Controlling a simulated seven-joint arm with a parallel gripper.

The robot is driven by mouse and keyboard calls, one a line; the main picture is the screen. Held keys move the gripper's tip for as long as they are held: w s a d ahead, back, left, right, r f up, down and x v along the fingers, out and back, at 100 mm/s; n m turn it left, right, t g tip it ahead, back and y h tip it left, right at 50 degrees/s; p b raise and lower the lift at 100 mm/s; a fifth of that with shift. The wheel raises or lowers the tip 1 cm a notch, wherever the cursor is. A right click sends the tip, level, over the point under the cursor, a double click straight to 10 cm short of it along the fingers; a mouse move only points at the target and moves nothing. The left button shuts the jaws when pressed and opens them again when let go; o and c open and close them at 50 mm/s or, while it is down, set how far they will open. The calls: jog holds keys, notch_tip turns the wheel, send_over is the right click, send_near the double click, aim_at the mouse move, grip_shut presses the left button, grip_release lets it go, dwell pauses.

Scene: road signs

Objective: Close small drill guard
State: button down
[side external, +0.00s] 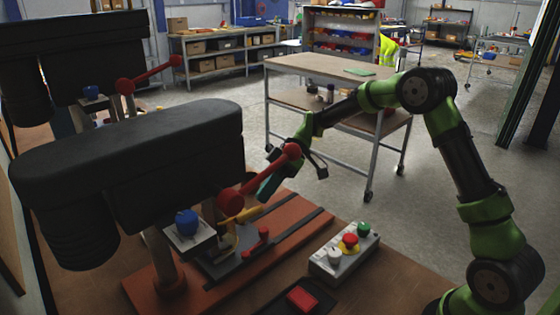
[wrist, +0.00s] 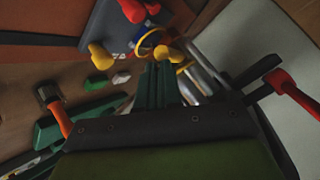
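The small drill (side external: 130,165) stands at the left of the side view, with a black head, a blue knob (side external: 186,222) and a red lever (side external: 262,175). Yellow parts (side external: 243,216) sit below its head. I cannot tell for certain which part is the guard. The wrist view shows a yellow ring (wrist: 151,40) and yellow knobs (wrist: 99,55) just beyond my fingertips. My gripper (side external: 268,186) is beside the drill, partly behind the red lever. In the wrist view its green fingers (wrist: 157,82) lie together, with nothing visible between them. Contact with the yellow parts cannot be told.
A control box (side external: 345,250) with green, red and white buttons stands right of the drill's red base (side external: 290,222). A red button (side external: 302,298) is at the front. Another drill (side external: 75,45) stands behind. A wheeled table (side external: 330,68) is farther back.

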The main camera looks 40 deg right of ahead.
jog(key=shift+s+a+f, duration=0.15)
jog(key=shift+a+f, duration=0.05)
jog(key=shift+f, duration=0.1)
jog(key=w+d+r+m, duration=0.1)
jog(key=w+d+r, duration=0.1)
jog(key=d+r, duration=0.8)
jog(key=s+a+m+t+h, duration=0.2)
jog(key=s+m+h, duration=0.1)
jog(key=s, duration=0.5)
jog(key=s+a+r+m+t+h, duration=0.1)
jog(key=s+a+m+t+h, duration=0.1)
jog(key=s+m, duration=0.3)
jog(key=s+a+m+t+h, duration=0.2)
jog(key=s+m, duration=0.3)
jog(key=s, duration=0.7)
jog(key=shift+s+a+r+t+h, duration=0.35)
jog(key=shift+t+h, duration=0.15)
jog(key=shift+h, duration=0.3)
